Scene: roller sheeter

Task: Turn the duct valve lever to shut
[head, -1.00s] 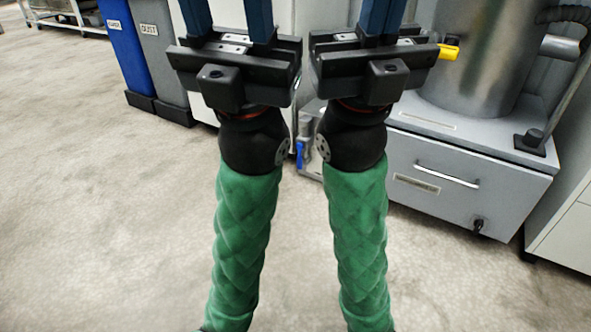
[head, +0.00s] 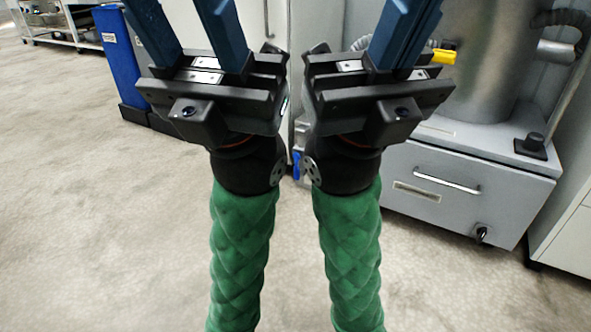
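A yellow handle-like piece (head: 444,57) shows just behind my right gripper, beside a metal cylinder (head: 487,60). I cannot tell whether it is the duct valve lever, and no other lever is clearly seen on a duct. My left gripper (head: 182,15) points up and away with its two blue fingers spread apart and nothing seen between them. My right gripper (head: 408,18) has its blue fingers close together, with nothing seen between them. Both sets of fingertips are cut off by the top edge.
The cylinder stands on a grey cabinet (head: 400,163) with a drawer handle and a dark knob. A blue bin (head: 120,62) stands at the left. A white cabinet is behind my grippers. The floor at left is clear.

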